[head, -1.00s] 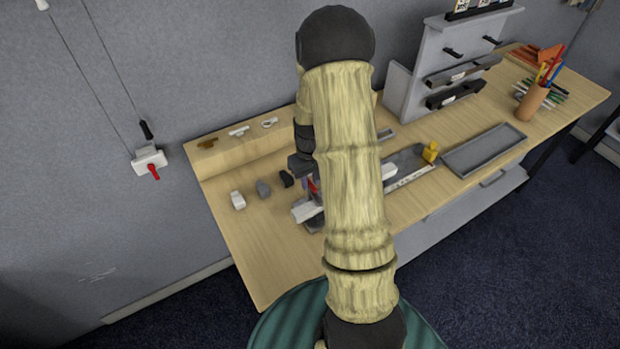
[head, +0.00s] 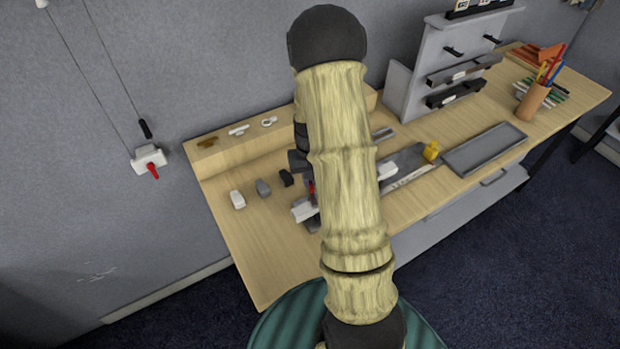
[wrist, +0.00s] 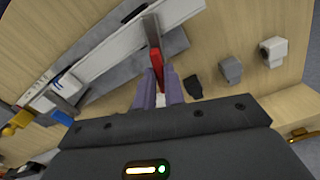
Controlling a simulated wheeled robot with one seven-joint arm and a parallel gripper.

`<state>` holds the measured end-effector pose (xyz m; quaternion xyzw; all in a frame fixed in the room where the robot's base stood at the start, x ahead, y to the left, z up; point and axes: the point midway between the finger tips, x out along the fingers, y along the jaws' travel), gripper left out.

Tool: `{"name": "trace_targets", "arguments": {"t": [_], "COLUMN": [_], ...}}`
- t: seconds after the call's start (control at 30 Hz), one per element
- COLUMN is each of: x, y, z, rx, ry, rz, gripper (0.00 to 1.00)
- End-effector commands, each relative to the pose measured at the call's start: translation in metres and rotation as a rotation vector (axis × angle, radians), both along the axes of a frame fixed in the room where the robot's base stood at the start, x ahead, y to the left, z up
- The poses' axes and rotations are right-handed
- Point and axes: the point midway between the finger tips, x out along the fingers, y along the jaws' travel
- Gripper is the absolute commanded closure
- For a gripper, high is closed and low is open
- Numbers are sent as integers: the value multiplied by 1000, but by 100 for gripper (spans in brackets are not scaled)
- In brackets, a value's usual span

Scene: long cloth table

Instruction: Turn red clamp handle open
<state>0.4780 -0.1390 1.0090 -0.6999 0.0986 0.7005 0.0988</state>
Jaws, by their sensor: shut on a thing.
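The red clamp handle (wrist: 156,60) shows in the wrist view as a narrow red bar with its lower end between my gripper's two purple-grey fingers. My gripper (wrist: 159,80) is shut on it. In the head view only a sliver of red (head: 311,188) shows beside my arm, and my fingers are mostly hidden. The handle stands by a long white and grey fixture (wrist: 105,45) on the table. A white block (head: 303,210) of that fixture sticks out left of my arm. The clamp's base is largely hidden.
Three small blocks stand left of the fixture: white (head: 237,200), grey (head: 263,188) and black (head: 286,178). A wooden ledge (head: 220,160) runs along the wall. A yellow piece (head: 431,150) and grey tray (head: 485,148) lie right. The table's front left is clear.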

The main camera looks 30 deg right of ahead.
Motion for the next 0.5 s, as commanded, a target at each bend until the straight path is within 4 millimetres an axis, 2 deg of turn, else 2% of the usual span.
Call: {"name": "trace_targets", "arguments": {"t": [0.5], "x": [1], "y": [0], "z": [1], "rx": [-1], "ry": [-2], "rz": [-488], "gripper": [100]}}
